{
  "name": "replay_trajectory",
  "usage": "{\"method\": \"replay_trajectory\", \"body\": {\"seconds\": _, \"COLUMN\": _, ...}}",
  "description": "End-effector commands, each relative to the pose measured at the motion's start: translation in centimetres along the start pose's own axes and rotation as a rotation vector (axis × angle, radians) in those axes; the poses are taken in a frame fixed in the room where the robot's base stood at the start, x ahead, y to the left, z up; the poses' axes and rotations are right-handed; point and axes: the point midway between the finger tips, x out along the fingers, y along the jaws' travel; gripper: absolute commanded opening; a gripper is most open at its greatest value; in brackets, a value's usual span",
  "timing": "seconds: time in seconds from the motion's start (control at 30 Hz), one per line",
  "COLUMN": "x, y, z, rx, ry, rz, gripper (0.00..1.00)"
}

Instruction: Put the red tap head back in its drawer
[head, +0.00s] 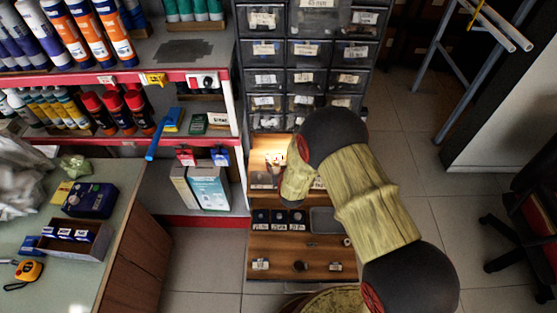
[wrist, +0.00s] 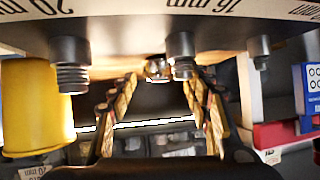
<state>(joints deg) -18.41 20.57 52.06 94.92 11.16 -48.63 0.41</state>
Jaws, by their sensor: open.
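My gripper (wrist: 160,82) is open in the wrist view, its two yellowish fingers spread apart. A small shiny metal piece (wrist: 157,68) shows between and beyond the fingertips; I cannot tell what it is. In the head view my arm's end covers most of the gripper at the wooden stepped stand. A small red and white spot (head: 278,157) shows in bright light just left of the arm's end; it may be the red tap head, but it is too small to tell. A cabinet of dark labelled drawers (head: 265,50) stands behind. One top drawer (head: 320,18) looks different, perhaps pulled out.
The wooden stand (head: 290,243) holds small fittings. Threaded grey fittings (wrist: 70,62) and a yellow cylinder (wrist: 35,100) are close to my gripper in the wrist view. Red-edged shelves (head: 150,75) stand left, a counter (head: 85,225) front left.

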Motion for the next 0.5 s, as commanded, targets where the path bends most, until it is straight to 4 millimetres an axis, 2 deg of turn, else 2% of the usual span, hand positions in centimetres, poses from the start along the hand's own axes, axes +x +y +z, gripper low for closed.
{"method": "replay_trajectory", "body": {"seconds": 0.17, "x": -1.8, "y": -0.1, "z": -0.4, "rx": 0.0, "ry": -0.001, "rz": 0.0, "gripper": 0.49}}
{"method": "replay_trajectory", "body": {"seconds": 0.5, "x": -8.7, "y": -0.1, "z": -0.5, "rx": -0.001, "ry": 0.0, "rz": -0.001, "gripper": 0.49}}
